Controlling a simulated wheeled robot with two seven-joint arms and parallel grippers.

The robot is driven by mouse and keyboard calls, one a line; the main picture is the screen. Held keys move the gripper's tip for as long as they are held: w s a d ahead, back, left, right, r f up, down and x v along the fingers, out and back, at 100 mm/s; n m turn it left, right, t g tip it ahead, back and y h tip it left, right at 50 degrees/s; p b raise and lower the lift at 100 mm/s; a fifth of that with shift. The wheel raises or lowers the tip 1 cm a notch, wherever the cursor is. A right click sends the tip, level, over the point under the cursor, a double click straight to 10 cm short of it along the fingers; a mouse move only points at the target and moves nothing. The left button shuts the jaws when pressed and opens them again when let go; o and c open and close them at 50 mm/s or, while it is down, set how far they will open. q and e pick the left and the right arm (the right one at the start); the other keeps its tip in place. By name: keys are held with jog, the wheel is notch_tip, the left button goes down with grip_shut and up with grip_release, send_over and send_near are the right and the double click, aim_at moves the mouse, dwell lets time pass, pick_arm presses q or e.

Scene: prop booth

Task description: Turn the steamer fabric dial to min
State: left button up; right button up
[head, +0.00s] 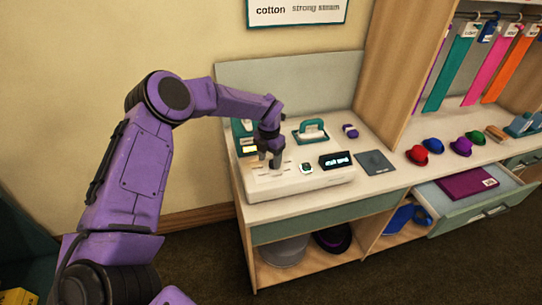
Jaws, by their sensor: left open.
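The steamer is a white, flat-topped unit (325,180) on the left part of the counter. Its top carries small marks, a small dark square control (306,168) and a dark display (335,160) with light text too small to read. My left gripper (269,161) points down over the left part of the steamer's top, its fingers open. I cannot tell whether the fingers touch anything. The fabric dial cannot be made out clearly; the gripper may hide it. My right gripper is out of view.
Behind the steamer are a teal-handled iron-like object (311,131) and a small purple item (350,131). A grey square (375,163) lies to the right, then small hats (417,155). An open drawer (445,207) juts out front right.

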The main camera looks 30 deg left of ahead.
pick_arm(q)
jog(key=shift+g, duration=0.3)
jog(key=w+f, duration=0.2)
jog(key=w, duration=0.1)
jog(key=shift+d+f, duration=0.1)
jog(key=shift+f, duration=0.25)
jog(key=shift+w, duration=0.2)
jog(key=shift+c, duration=0.9)
jog(key=shift+s+r, duration=0.25)
jog(key=shift+s, duration=0.2)
jog(key=c, duration=0.9)
jog(key=shift+o, duration=0.2)
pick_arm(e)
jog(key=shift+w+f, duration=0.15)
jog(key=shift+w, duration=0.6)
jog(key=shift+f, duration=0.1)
